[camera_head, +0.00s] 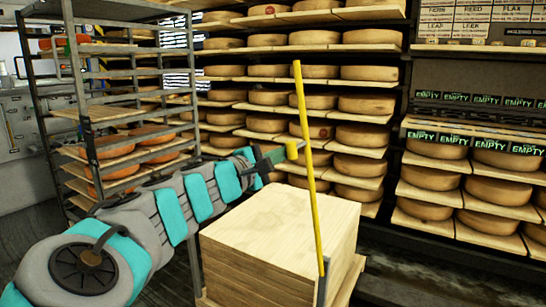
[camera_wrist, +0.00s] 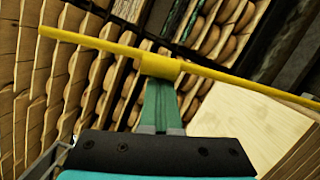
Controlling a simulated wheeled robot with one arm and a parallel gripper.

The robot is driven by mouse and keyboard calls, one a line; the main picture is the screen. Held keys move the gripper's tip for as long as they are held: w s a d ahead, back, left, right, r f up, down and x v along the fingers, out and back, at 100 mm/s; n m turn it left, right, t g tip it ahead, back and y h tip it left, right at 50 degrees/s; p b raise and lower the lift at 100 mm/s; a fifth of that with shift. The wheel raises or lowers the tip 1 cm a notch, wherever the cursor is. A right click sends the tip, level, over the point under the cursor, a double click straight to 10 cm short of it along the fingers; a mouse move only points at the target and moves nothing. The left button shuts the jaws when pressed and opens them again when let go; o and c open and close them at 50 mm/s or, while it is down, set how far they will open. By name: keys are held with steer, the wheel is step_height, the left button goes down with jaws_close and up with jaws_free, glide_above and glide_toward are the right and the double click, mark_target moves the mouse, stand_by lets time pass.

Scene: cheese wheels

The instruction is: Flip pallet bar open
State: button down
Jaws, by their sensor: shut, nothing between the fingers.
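The yellow pallet bar (camera_head: 309,170) stands nearly upright at the near right edge of a stack of pale wooden boards (camera_head: 290,215), its top leaning slightly left. Its lower end meets a grey post (camera_head: 322,288). My gripper (camera_head: 275,157) is shut, with its green fingers together, beside the bar's upper half on the left. A short yellow cylinder (camera_head: 291,150) sits at the fingertips, against or very near the bar. In the wrist view the bar (camera_wrist: 235,80) crosses just beyond my gripper (camera_wrist: 160,100). I cannot tell whether they touch.
Shelves of cheese wheels (camera_head: 310,100) fill the back. A metal rack (camera_head: 90,130) with orange cheeses stands at the left, close to my arm. More shelved cheeses (camera_head: 495,190) and "EMPTY" labels are at the right. Dark floor shows at the lower right.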

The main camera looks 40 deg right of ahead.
steer(key=shift+s+d+r, duration=0.15)
steer(key=shift+s+d, duration=0.05)
steer(key=shift+s, duration=0.35)
steer(key=shift+s+r, duration=0.1)
steer(key=shift+s, duration=0.05)
steer(key=w+a+f, duration=0.1)
steer(key=a, duration=0.4)
steer(key=w+a+f, duration=0.1)
steer(key=a, duration=0.5)
steer(key=shift+w+f, duration=0.3)
steer(key=shift+w, duration=0.05)
steer(key=shift+a+f, duration=0.1)
steer(key=shift+a, duration=0.05)
